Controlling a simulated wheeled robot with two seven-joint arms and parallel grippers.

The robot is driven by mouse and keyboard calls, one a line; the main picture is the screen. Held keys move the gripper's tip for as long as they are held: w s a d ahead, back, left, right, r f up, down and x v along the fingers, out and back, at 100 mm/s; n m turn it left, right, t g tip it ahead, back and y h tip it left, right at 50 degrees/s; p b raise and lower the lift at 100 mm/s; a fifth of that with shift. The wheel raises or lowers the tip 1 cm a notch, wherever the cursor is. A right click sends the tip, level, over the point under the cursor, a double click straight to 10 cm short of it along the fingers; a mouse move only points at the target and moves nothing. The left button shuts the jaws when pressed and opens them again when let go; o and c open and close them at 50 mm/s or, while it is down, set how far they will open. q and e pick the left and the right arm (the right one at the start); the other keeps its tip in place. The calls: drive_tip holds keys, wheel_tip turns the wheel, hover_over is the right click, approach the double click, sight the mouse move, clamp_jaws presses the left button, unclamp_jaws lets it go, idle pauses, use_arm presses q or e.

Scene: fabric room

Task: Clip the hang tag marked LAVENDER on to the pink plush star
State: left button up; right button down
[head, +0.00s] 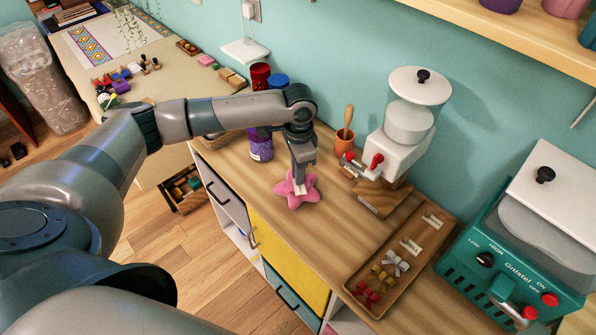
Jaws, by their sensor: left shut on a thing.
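The pink plush star (297,199) lies on the wooden counter. My left gripper (300,181) points down over the star's middle. It is shut on a small white hang tag (300,190), which shows at the fingertips against the star. I cannot read any word on this tag, and I cannot tell whether it is fixed to the star or only touching it. The gripper hides part of the star's upper side. My right gripper is out of view.
A wooden tray (348,284) to the right holds white tag-like clips (411,246) and grey, gold and red bows (367,292). A white-and-red dispenser (392,150) stands behind, a teal machine (490,262) at right. A purple jar (260,147) is close left of the gripper.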

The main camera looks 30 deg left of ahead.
use_arm(q)
drive_tip(key=shift+f, duration=0.2)
idle(0.6)
drive_tip(key=o, duration=0.8)
wheel_tip(320, 180, up, 17)
drive_tip(key=b, duration=0.3)
drive_tip(key=shift+r+b, duration=0.2)
drive_tip(key=shift+b, duration=0.1)
idle(0.3)
wheel_tip(320, 180, up, 9)
drive_tip(key=p, duration=1.2)
idle(1.0)
drive_tip(key=shift+d+f, duration=0.1)
idle(0.5)
